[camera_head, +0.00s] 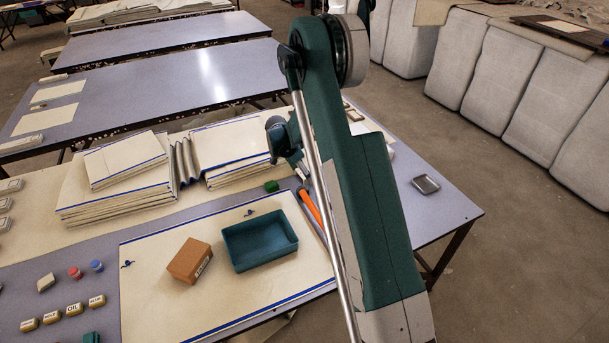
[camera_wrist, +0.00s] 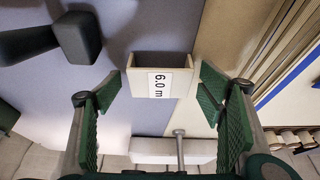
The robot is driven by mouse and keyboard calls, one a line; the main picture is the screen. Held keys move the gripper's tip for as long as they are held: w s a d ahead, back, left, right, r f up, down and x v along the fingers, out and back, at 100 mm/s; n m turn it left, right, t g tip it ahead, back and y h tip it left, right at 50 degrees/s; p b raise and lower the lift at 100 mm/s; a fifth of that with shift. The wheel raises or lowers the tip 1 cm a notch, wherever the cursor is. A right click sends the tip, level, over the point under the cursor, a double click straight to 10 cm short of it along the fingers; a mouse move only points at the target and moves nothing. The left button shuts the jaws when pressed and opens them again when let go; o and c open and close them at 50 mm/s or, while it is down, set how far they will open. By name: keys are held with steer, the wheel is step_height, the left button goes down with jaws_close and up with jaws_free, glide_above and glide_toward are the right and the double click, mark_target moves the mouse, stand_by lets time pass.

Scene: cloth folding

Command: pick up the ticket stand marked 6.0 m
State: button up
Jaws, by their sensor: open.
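The ticket stand marked 6.0 m (camera_wrist: 160,85) lies in the middle of the wrist view, a small cream holder with a white label in black print. My gripper (camera_wrist: 160,76) is open, with a green-padded finger on either side of the stand. Gaps show between both fingers and the stand, and nothing is held. In the head view my gripper (camera_head: 297,160) is at the table's back edge area, partly hidden by my arm. I cannot make out the stand there.
In the wrist view, a dark handled object (camera_wrist: 75,38) is at upper left, a white block (camera_wrist: 165,150) below the stand, and stacked cloth (camera_wrist: 290,62) at right. In the head view, a teal tray (camera_head: 232,255) and a cardboard box (camera_head: 188,261) lie on the front cloth.

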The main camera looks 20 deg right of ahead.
steer(key=c, duration=0.9)
steer(key=shift+r, duration=0.1)
step_height(320, 180, up, 10)
steer(key=p, duration=0.1)
stand_by(0.6)
